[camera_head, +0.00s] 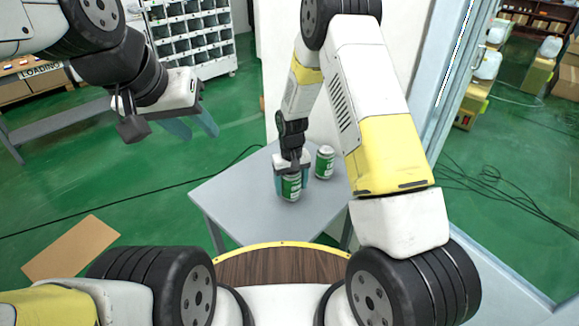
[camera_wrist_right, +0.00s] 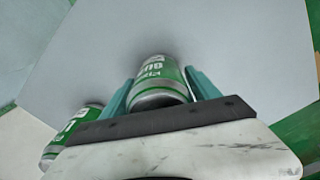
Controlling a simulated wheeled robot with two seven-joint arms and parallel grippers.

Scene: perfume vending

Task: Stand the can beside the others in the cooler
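My right gripper (camera_head: 291,180) points down over the grey table with its fingers on both sides of a green and white can (camera_head: 291,188). In the right wrist view this can (camera_wrist_right: 158,84) sits between the blue fingers, which look pressed against its sides. I cannot tell whether its base touches the table. A second, similar can (camera_head: 325,162) stands upright on the table, just right of and behind the gripper. It also shows at the lower left of the right wrist view (camera_wrist_right: 72,137). My left gripper (camera_head: 192,127) is open and empty, in the air at upper left. I see no cooler.
The small grey table (camera_head: 238,197) has free room on its left and front. A white wall panel stands behind it. Black cables (camera_head: 487,187) lie on the green floor at right, and a flat cardboard piece (camera_head: 72,249) lies at left. A shelving rack (camera_head: 190,38) stands at the back.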

